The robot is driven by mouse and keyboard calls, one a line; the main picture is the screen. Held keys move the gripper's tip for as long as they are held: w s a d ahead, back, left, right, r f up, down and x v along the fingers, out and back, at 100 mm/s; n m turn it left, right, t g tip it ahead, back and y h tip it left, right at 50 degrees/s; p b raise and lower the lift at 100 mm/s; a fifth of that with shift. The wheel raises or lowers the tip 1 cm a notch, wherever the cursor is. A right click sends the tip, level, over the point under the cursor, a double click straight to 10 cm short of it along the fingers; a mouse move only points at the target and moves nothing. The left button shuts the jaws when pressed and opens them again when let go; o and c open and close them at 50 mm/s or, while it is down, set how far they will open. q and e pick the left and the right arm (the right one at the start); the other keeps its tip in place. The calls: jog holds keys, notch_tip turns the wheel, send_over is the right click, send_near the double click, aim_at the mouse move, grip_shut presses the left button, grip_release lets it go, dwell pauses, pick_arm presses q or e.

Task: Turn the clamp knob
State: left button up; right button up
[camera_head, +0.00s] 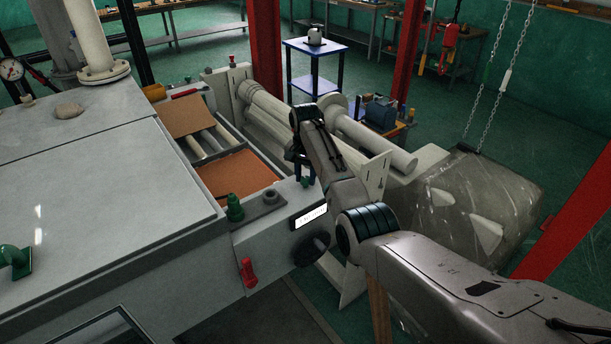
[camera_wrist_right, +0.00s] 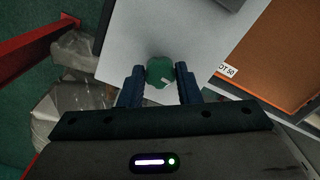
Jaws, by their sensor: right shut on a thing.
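The clamp knob is a small green lobed knob with a white mark, in the right wrist view (camera_wrist_right: 159,70). It sits on a light grey surface between my right gripper's two dark blue fingers (camera_wrist_right: 160,75). In the head view, my right gripper (camera_head: 305,172) points down at the far right end of the machine's front ledge, with a bit of the green knob (camera_head: 307,182) showing at its tips. The gripper is shut on the knob, seen from above. My left gripper is in neither view.
A second green knob (camera_head: 235,208) stands on the same ledge to the left. A black handwheel (camera_head: 311,248) and a red handle (camera_head: 248,272) stick out from the front. An open bay with an orange panel (camera_head: 238,175) lies behind. A wrapped load (camera_head: 478,205) stands at right.

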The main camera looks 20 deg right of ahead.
jog(key=n, duration=0.4)
jog(key=shift+w+r+n, duration=0.1)
jog(key=shift+r+n, duration=0.05)
jog(key=shift+n, duration=0.15)
jog(key=n, duration=1.4)
jog(key=shift+d+n, duration=0.1)
jog(key=shift+n, duration=0.2)
jog(key=o, duration=0.9)
jog(key=shift+o, duration=0.4)
